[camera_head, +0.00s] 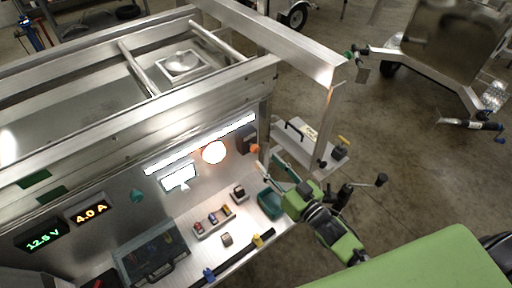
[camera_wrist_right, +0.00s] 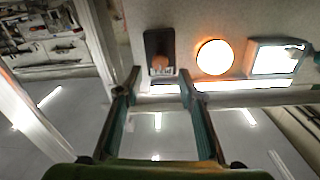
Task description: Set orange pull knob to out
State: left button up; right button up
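The orange pull knob (camera_head: 255,148) sits on a dark plate at the right end of the trailer's lit panel. In the right wrist view the orange knob (camera_wrist_right: 160,62) stands on its black plate (camera_wrist_right: 159,45), just beyond and between my fingertips. My right gripper (camera_head: 268,165) reaches in from the lower right, close to the knob. In the right wrist view my right gripper (camera_wrist_right: 158,80) has its two dark teal fingers apart, with nothing between them. Contact with the knob cannot be made out. My left gripper is not in view.
A glowing round lamp (camera_head: 213,152) and a bright screen (camera_head: 179,177) are beside the knob. A light bar (camera_head: 200,144) runs along the panel. Below are a switch block (camera_head: 214,220) and a teal tray (camera_head: 270,204). A side shelf (camera_head: 303,146) stands to the right.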

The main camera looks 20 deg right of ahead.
aim_at(257, 151)
jog(key=p+x, duration=0.1)
jog(key=x, duration=0.4)
jog(key=shift+w+a+r, duration=0.1)
jog(key=shift+w+a, duration=0.05)
jog(key=shift+w, duration=0.2)
jog(key=shift+w+a, duration=0.2)
jog(key=shift+w, duration=0.45)
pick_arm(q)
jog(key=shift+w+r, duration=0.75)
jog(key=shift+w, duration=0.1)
